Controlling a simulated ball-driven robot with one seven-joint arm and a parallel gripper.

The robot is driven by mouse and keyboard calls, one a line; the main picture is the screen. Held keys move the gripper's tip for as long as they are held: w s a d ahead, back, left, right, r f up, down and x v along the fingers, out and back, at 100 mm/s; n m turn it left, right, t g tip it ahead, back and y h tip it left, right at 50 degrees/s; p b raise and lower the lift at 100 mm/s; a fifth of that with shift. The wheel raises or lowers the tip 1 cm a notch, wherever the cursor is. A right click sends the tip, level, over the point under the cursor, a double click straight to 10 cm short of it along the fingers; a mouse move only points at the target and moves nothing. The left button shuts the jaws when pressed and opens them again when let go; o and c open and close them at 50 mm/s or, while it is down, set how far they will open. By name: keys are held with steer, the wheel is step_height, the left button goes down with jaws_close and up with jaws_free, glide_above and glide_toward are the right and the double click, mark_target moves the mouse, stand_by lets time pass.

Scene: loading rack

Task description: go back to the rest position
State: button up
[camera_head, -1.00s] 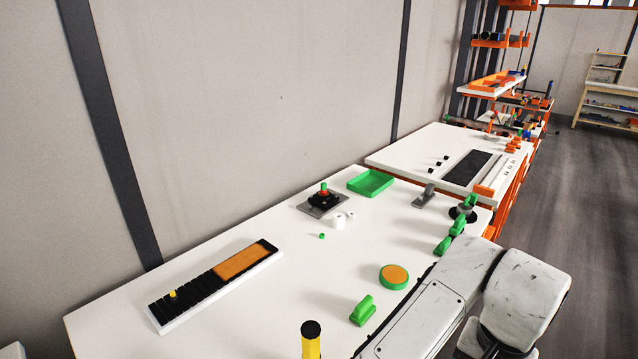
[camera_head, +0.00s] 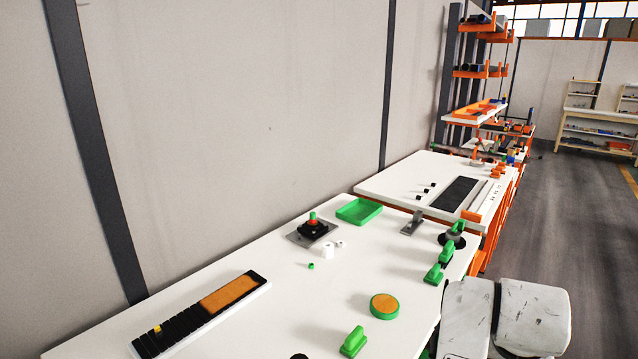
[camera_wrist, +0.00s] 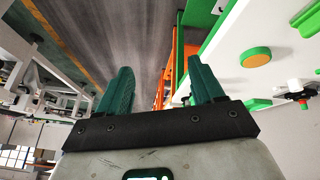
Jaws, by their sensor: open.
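My gripper (camera_wrist: 158,88) shows in the wrist view with its two dark green fingers spread wide apart and nothing between them. Grey floor and the orange side of a bench lie beyond the fingertips. In the head view my white arm is at the lower right, beside the front edge of the white table (camera_head: 250,325). The gripper itself does not show in the head view.
The table carries a green round piece with an orange top (camera_head: 384,305), a green block (camera_head: 353,342), a green tray (camera_head: 359,211) and a black-and-orange strip (camera_head: 230,293). A second white bench (camera_head: 400,180) stands behind. Open floor (camera_head: 570,230) lies to the right.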

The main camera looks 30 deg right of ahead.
steer(key=s+a+f+n+y, duration=0.2)
steer(key=s+a+f+n, duration=0.2)
steer(key=a+f, duration=0.5)
steer(key=s+a+f+n+y, duration=0.3)
steer(key=s+a+f+n, duration=0.2)
steer(key=a+f, duration=0.4)
step_height(320, 180, down, 3)
steer(key=shift+s+a+r+n+g, duration=0.2)
steer(key=shift+s+a+n+g, duration=0.1)
steer(key=shift+a+g, duration=0.1)
